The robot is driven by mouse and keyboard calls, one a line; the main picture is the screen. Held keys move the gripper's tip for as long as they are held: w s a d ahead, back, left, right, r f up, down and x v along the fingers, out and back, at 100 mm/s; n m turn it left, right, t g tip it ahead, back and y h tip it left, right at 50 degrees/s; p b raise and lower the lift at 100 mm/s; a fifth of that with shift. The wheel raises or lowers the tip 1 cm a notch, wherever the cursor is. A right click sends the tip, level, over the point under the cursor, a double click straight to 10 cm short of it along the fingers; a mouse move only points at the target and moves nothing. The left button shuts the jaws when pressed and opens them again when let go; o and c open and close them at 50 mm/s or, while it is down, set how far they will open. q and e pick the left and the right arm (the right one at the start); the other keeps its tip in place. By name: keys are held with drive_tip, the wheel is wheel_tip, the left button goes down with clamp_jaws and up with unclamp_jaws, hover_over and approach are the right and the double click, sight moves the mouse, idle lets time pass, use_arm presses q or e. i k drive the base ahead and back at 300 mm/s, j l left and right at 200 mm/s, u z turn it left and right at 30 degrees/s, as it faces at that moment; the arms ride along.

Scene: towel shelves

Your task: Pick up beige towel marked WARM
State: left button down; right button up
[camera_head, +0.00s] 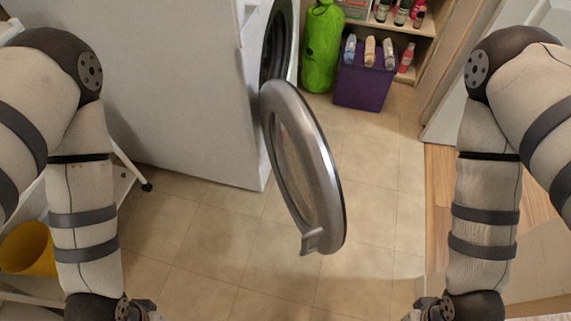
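I cannot make out a beige towel marked WARM in the head view. My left gripper (146,309) shows only as a small dark part at the bottom edge, left of centre. My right gripper (424,309) shows the same way at the bottom edge, right of centre. The fingers of both are cut off by the frame, so I cannot see whether they are open or hold anything.
A white washing machine (180,90) stands at the upper left, its round door (335,195) swung open over the tiled floor (225,235). Behind are a green bag (321,50), a purple bin (363,86) and a wooden shelf (424,46). A yellow bucket (28,250) is far left.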

sight(369, 56)
drive_tip(key=k+l, duration=0.45)
drive_tip(key=l, duration=0.2)
drive_tip(key=k+l+z, duration=0.1)
drive_tip(key=l, duration=0.2)
drive_tip(key=k+l, duration=0.15)
drive_tip(key=l, duration=0.2)
drive_tip(key=k+l+z, duration=0.1)
drive_tip(key=l, duration=0.95)
drive_tip(key=k+l+z, duration=0.1)
drive_tip(key=l, duration=0.65)
drive_tip(key=i+l, duration=0.15)
drive_tip(key=l, duration=0.25)
drive_tip(key=i+l+z, duration=0.1)
drive_tip(key=l, duration=0.3)
drive_tip(key=i+l, duration=0.15)
drive_tip(key=l, duration=0.25)
drive_tip(key=i+z, duration=0.3)
drive_tip(key=i, duration=1.6)
drive_tip(key=i+j, duration=0.1)
drive_tip(key=j, duration=0.65)
drive_tip(key=i+j+z, duration=0.1)
drive_tip(key=j, duration=1.35)
drive_tip(key=k+j+z, duration=0.15)
drive_tip(key=j, duration=0.55)
drive_tip(key=i, duration=0.05)
